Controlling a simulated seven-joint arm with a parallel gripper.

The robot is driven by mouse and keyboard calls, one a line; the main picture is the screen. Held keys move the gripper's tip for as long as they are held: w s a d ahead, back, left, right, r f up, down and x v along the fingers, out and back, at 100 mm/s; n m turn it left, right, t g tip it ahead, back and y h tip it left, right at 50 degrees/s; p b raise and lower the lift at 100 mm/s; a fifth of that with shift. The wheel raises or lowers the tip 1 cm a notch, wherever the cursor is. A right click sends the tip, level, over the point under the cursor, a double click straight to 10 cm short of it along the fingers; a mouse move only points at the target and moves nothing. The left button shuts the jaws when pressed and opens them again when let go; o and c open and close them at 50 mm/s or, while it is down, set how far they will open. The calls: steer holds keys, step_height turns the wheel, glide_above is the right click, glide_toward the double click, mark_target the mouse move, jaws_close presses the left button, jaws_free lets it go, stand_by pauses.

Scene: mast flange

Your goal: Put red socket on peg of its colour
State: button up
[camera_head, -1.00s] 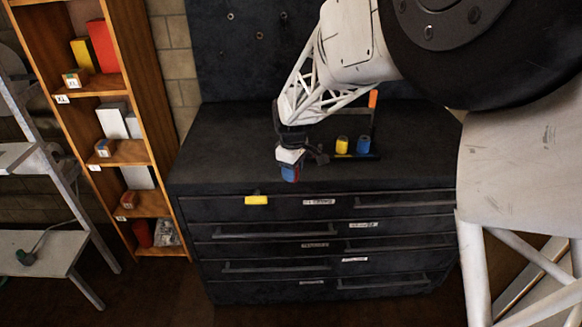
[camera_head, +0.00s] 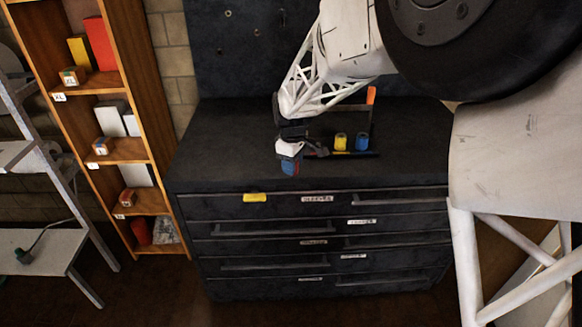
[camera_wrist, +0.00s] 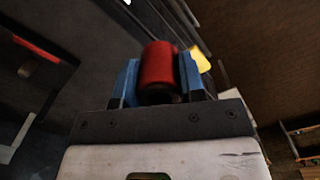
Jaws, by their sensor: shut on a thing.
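My gripper (camera_head: 290,167) is over the front left part of the dark bench top, its blue fingers pointing down. In the wrist view, its two blue fingers are shut on the red socket (camera_wrist: 158,66), a red cylinder with a dark lower end. The socket is mostly hidden in the head view. To the right, a yellow socket (camera_head: 340,141) and a blue socket (camera_head: 362,143) stand side by side on a dark rack (camera_head: 371,154) with an orange upright end (camera_head: 371,95). A red peg cannot be made out; the gripper hides part of the rack's left side.
The dark bench top (camera_head: 225,150) is clear left of my gripper. Below it are several drawers; a yellow tag (camera_head: 255,198) is on the top drawer front. A wooden shelf (camera_head: 128,150) stands at the left, with a dark panel behind the bench.

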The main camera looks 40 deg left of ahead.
glide_toward(319, 142)
steer(key=shift+a+r, duration=0.15)
steer(key=shift+r, duration=0.15)
stand_by(0.7)
steer(key=shift+f, duration=0.1)
steer(key=shift+f, duration=2.8)
steer(key=shift+f, duration=2.15)
stand_by(0.6)
steer(key=o, duration=1.1)
steer(key=shift+c, duration=0.2)
